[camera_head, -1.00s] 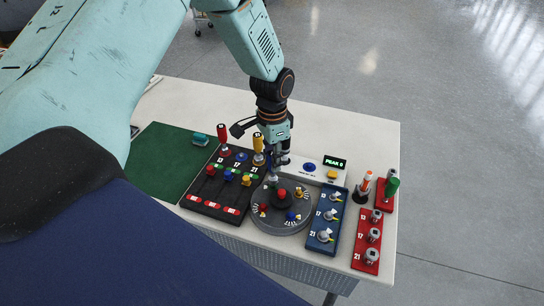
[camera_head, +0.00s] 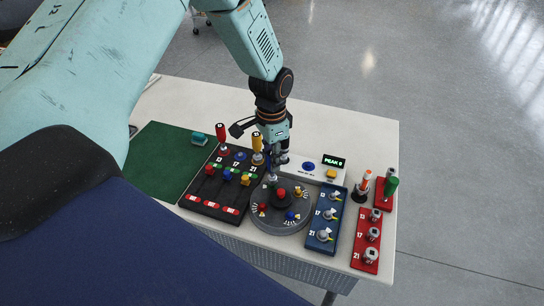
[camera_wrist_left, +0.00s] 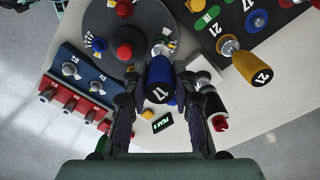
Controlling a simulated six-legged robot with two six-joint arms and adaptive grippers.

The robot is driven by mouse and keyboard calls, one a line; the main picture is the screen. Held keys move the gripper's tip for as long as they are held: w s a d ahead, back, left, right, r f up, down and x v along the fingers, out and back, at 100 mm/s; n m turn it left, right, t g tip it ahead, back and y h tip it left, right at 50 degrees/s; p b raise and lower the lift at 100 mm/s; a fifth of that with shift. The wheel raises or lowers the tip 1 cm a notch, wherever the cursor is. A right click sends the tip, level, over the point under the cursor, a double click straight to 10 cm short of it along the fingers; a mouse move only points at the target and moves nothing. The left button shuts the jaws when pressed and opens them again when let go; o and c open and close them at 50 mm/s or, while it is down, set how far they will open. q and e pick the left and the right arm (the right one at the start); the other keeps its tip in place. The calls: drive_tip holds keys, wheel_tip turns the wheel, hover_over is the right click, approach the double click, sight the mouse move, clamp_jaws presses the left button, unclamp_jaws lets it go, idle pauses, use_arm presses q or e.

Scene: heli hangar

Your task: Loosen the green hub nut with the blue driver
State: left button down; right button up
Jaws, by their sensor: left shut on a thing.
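My left gripper (camera_head: 272,160) is shut on the blue driver (camera_wrist_left: 160,82), whose handle is marked 17. The driver points down, and its shaft meets the grey round hub (camera_head: 276,228) near the rim on the far side. In the left wrist view the driver stands between the two fingers, its tip over the hub (camera_wrist_left: 145,68). The green hub nut cannot be made out; the spot under the driver's tip is hidden. Red, yellow (camera_head: 299,191) and blue (camera_head: 291,216) nuts show elsewhere on the hub. My right gripper is not in view.
A black rack (camera_head: 207,207) with a red driver (camera_head: 221,133) and a yellow driver (camera_head: 257,143) stands left of the hub. A blue socket tray (camera_head: 325,248) and a red one (camera_head: 366,263) stand right. A white box with a PEAK display (camera_head: 334,162) is behind. A green mat (camera_head: 160,160) lies left.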

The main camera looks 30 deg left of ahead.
use_arm(q)
drive_tip(key=shift+r, duration=0.1)
drive_tip(key=shift+a+f, duration=0.1)
drive_tip(key=shift+f, duration=0.15)
idle(0.3)
drive_tip(key=shift+f+b, duration=0.55)
drive_tip(key=shift+f, duration=0.3)
idle(0.6)
drive_tip(key=c, duration=1.7)
unclamp_jaws()
clamp_jaws()
